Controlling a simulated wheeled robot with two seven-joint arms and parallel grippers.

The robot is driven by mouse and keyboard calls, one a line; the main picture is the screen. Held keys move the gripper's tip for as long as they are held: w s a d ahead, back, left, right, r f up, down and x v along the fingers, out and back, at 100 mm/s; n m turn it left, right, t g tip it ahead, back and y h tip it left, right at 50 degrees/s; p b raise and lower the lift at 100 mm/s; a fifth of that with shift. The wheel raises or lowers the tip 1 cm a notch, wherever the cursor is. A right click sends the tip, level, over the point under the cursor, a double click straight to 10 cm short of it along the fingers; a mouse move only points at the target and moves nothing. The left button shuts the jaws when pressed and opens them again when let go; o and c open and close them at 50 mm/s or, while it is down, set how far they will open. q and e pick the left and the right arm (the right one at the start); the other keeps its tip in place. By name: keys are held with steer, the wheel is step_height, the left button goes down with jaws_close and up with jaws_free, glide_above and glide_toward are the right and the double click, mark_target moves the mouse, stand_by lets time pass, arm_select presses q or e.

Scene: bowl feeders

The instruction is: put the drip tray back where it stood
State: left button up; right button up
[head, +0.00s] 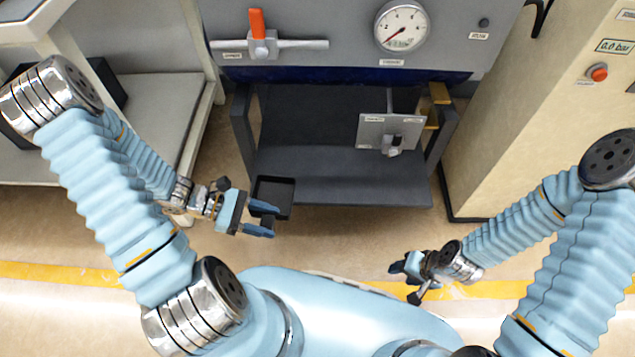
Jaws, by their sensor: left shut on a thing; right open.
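The drip tray (273,190) is a small black square tray with a raised rim. It is at the front left of the dark grey stand, overlapping its front edge in the picture. My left gripper (272,222) is shut on the tray's near side, and its blue fingers hide part of that rim. I cannot tell whether the tray rests on anything. My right gripper (406,278) is open and empty, low in front of the stand and well to the right of the tray.
The dark stand (340,170) has a bare lower deck and a grey labelled plate (375,132) on its right. Above are an orange-handled valve (258,25) and a pressure gauge (402,27). A beige cabinet (520,120) stands right, a grey shelf (165,115) left. The floor in front is clear.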

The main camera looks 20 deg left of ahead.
arm_select(q)
steer(key=shift+n+t, duration=0.4)
steer(key=w+r, duration=0.2)
steer(key=w+r+b, duration=0.1)
steer(key=shift+w+a+r, duration=0.3)
steer(key=shift+a+r, duration=0.05)
steer(key=shift+r, duration=0.05)
steer(key=shift+w+d+r, duration=0.1)
steer(key=shift+w, duration=0.2)
steer(key=w+d+f+b, duration=0.2)
steer(key=w+d+f, duration=0.2)
steer(key=w+d, duration=0.15)
steer(key=b, duration=0.1)
glide_above(316, 200)
steer(key=f, duration=0.3)
steer(key=s+f, duration=0.1)
steer(key=shift+a+f, duration=0.25)
steer(key=shift+w+f, duration=0.15)
steer(key=shift+w, duration=0.05)
steer(key=f, duration=0.2)
steer(key=f+b, duration=0.1)
steer(key=f, duration=0.1)
steer(key=shift+w+d, duration=0.25)
steer(key=shift+d, duration=0.05)
steer(key=o, duration=1.1)
steer(key=shift+r, duration=0.1)
